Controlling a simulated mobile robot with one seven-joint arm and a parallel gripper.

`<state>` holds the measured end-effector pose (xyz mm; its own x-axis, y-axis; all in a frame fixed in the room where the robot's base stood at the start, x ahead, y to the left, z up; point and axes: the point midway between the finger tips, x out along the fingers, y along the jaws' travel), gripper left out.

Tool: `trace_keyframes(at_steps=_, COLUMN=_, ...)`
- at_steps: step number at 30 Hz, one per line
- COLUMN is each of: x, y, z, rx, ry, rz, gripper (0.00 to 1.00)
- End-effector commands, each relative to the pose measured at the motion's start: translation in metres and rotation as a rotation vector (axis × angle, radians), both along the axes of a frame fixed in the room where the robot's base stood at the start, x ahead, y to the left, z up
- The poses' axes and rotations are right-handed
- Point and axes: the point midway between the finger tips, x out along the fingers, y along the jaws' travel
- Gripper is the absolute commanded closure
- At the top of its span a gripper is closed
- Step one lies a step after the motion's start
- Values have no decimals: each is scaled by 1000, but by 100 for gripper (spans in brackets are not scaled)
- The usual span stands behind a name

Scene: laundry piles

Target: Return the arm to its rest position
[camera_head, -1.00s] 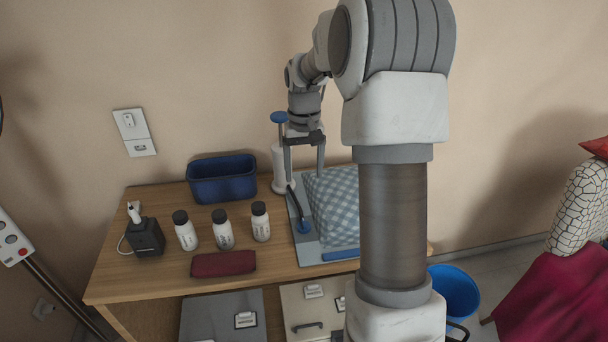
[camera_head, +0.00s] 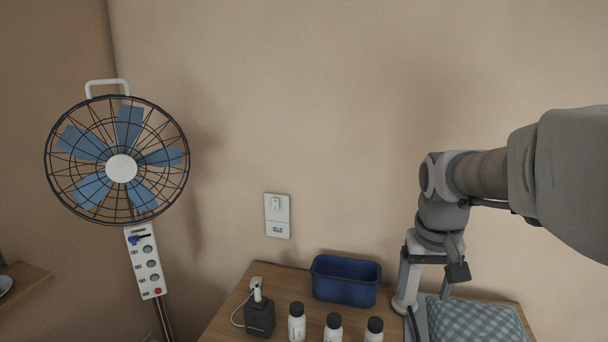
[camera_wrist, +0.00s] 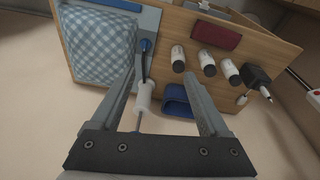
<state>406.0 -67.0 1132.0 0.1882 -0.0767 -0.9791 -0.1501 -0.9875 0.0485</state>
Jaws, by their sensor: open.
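My gripper (camera_head: 426,288) is at the right of the head view, pointing down above the back of the wooden table, in front of the wall. Its two fingers are spread with nothing between them in grasp. It also shows in the wrist view (camera_wrist: 163,68), with the fingers apart. A white cylinder (camera_wrist: 144,97) with a dark rod shows between the fingers in that view; I cannot tell how close it is. My arm stretches in from the right edge of the head view, partly bent.
A blue bin (camera_head: 345,281) stands left of my gripper, and a checked cushion (camera_head: 478,323) lies to its right. Several dark-capped bottles (camera_head: 333,328) and a black dispenser (camera_head: 260,318) stand on the table (camera_head: 228,308). A fan (camera_head: 118,165) stands at left.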

Motion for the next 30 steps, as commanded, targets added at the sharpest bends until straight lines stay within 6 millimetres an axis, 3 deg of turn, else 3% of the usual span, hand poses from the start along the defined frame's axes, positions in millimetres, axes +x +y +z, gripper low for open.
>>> trace_keyframes(at_steps=1, x=-14, y=9, z=12, rx=-6, ry=-27, rz=15, gripper=22)
trace_keyframes(at_steps=6, x=-57, y=30, z=32, rx=-13, ry=-102, rz=53, gripper=22)
trace_keyframes(at_steps=15, x=-129, y=57, z=41, rx=5, ry=-233, rz=121, gripper=22)
trace_keyframes(at_steps=21, x=-154, y=66, z=37, rx=21, ry=-285, rz=151, gripper=22)
trace_keyframes(at_steps=30, x=-160, y=67, z=35, rx=26, ry=-296, rz=157, gripper=22)
